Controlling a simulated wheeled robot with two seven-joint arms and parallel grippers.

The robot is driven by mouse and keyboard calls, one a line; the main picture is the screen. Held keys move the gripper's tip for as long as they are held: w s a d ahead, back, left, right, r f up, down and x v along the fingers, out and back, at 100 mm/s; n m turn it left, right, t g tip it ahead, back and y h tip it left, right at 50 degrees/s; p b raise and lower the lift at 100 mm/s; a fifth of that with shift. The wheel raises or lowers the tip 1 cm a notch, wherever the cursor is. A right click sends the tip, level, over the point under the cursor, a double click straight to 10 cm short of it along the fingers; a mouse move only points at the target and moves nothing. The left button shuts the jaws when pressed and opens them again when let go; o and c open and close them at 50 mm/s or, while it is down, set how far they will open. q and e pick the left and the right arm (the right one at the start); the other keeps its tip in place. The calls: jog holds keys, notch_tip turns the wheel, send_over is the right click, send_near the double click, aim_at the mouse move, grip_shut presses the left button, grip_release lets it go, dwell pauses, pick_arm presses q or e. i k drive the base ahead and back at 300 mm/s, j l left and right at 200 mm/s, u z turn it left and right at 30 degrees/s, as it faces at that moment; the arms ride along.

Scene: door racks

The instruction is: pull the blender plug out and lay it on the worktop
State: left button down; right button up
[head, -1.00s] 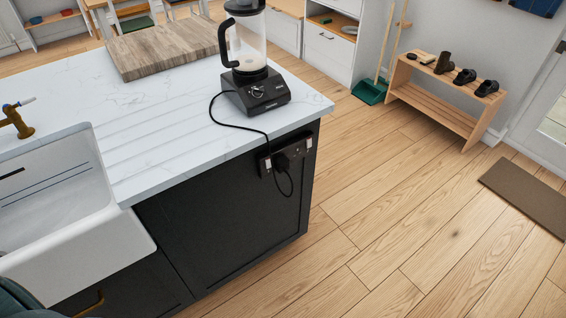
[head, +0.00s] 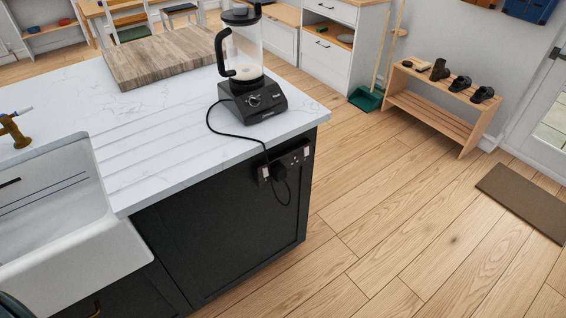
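The blender (head: 248,68) stands upright on the white worktop (head: 168,128) near its right corner, with a black base and a clear jug. Its black cord (head: 222,131) runs over the worktop edge and hangs in a loop. The black plug (head: 278,172) sits at the dark socket strip (head: 297,157) on the island's end panel, and appears to be plugged in. Neither of my grippers shows in the head view.
A wooden board (head: 165,58) lies behind the blender. A white sink (head: 65,215) and brass tap (head: 14,130) are at the left. A shoe rack (head: 440,105) and doormat (head: 525,200) stand beyond. The floor right of the island is clear.

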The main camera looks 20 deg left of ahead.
aim_at(279, 172)
jog(key=u, duration=0.9)
jog(key=i+l+u, duration=0.1)
jog(key=l+u, duration=0.7)
jog(key=l, duration=0.15)
jog(key=l+u, duration=0.35)
jog(key=l, duration=0.6)
jog(key=k+l+u, duration=0.1)
jog(key=l, duration=0.85)
jog(key=k+l+u, duration=0.15)
jog(key=l, duration=0.8)
jog(key=k+l+u, duration=0.1)
jog(key=l, duration=0.35)
